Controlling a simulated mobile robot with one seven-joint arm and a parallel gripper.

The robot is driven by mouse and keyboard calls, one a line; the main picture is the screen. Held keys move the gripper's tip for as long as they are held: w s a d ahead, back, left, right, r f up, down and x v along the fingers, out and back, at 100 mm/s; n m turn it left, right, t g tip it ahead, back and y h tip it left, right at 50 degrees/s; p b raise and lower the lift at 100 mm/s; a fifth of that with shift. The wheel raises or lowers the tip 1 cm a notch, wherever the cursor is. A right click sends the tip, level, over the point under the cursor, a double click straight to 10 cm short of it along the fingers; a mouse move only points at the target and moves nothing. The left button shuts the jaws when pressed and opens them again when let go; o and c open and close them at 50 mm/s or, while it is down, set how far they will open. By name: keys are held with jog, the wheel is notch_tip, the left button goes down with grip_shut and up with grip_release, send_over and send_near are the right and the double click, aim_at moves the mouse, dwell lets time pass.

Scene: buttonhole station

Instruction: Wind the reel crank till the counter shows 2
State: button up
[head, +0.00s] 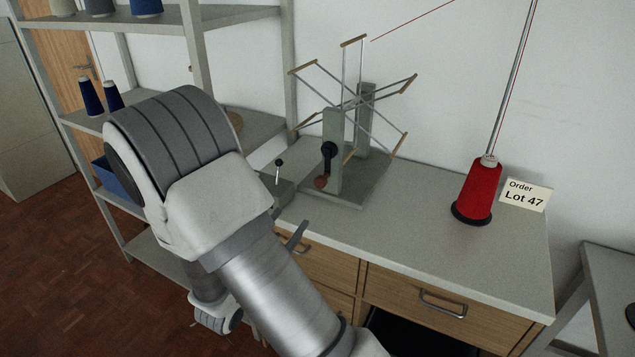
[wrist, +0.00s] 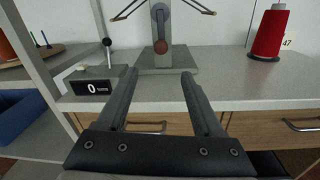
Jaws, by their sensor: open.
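The reel (head: 351,110) stands on the counter top, with thin spokes tipped by wooden bars. Its black crank (head: 328,152) is on the near post, with a brown knob (head: 321,182) hanging at the bottom. The crank also shows in the wrist view, its knob (wrist: 161,47) straight down. The counter box (wrist: 94,87) reads 0 turns in the wrist view; a black-knobbed lever (wrist: 108,48) rises behind it. My gripper (wrist: 187,75) is open and empty, its fingers pointing toward the reel base, short of the crank. In the head view my arm hides most of the gripper and the counter's display.
A red thread cone (head: 478,190) stands by a thin rod at right, next to an "Order Lot 47" card (head: 524,195). Shelves (head: 196,50) with dark spools stand at left. The table top (head: 420,225) between reel and cone is clear; drawers are below.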

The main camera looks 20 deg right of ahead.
aim_at(319, 183)
jog(key=x, duration=1.6)
jog(key=shift+w+d, duration=0.2)
jog(key=shift+d, duration=0.15)
grip_shut()
dwell(0.6)
